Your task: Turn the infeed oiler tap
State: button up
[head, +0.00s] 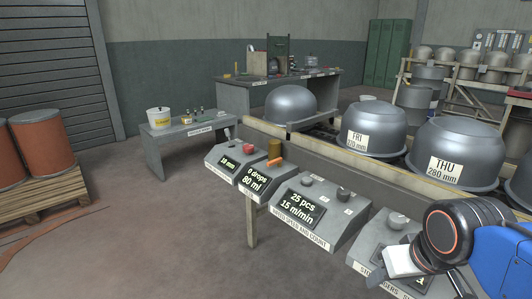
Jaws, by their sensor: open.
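The oiler console (251,189) stands in the row of grey boxes, its display reading "0 drops" and "80 ml". A brass-coloured cylinder (275,148) stands at its back. A small orange piece (273,161), which looks like the tap lever, lies across in front of the cylinder. Its exact angle is too small to tell. My gripper (377,277) is at the lower right, over the nearest console, well to the right of the oiler and apart from it. It is open, with nothing seen in it. Its fingers are small and partly merge with the console behind.
The speed and count console (307,213) sits between my gripper and the oiler, with knobs on top. A console with a red button (249,149) is beyond it. Steel domes (375,130) line the conveyor behind a rail. The floor (150,240) at left front is clear.

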aim_at(278, 161)
jog(key=i+j, duration=0.25)
jog(key=i+j+z, duration=0.15)
jog(key=j, duration=0.35)
jog(key=i+j, duration=0.35)
